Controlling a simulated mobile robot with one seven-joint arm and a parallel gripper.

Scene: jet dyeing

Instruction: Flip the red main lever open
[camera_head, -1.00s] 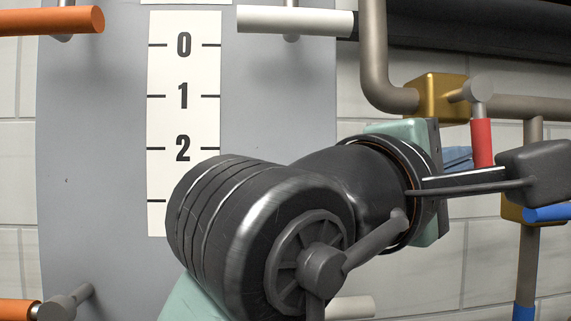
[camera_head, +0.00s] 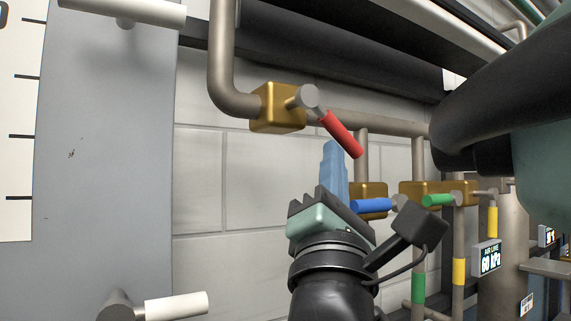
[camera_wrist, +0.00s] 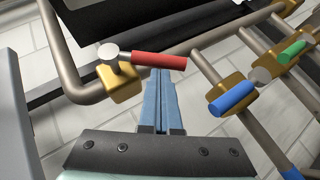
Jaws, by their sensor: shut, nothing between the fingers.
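The red main lever (camera_head: 342,135) hangs from a round grey hub (camera_head: 308,97) on a brass valve block (camera_head: 272,108). It slants down to the right in the head view. In the wrist view the red handle (camera_wrist: 158,61) lies across the picture, just beyond my fingertips. My gripper (camera_head: 330,148) points up with its blue fingers together and empty. Its tips are just left of and below the red handle; I cannot tell whether they touch it. The wrist view also shows the closed fingers (camera_wrist: 160,75).
A blue lever (camera_head: 373,205) sits close to the right of my fingers. Green (camera_head: 437,200) and yellow (camera_head: 492,221) handles are farther right. Grey pipes run around the valves. A white handle (camera_head: 176,306) is at the lower left. The tiled wall left of my gripper is clear.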

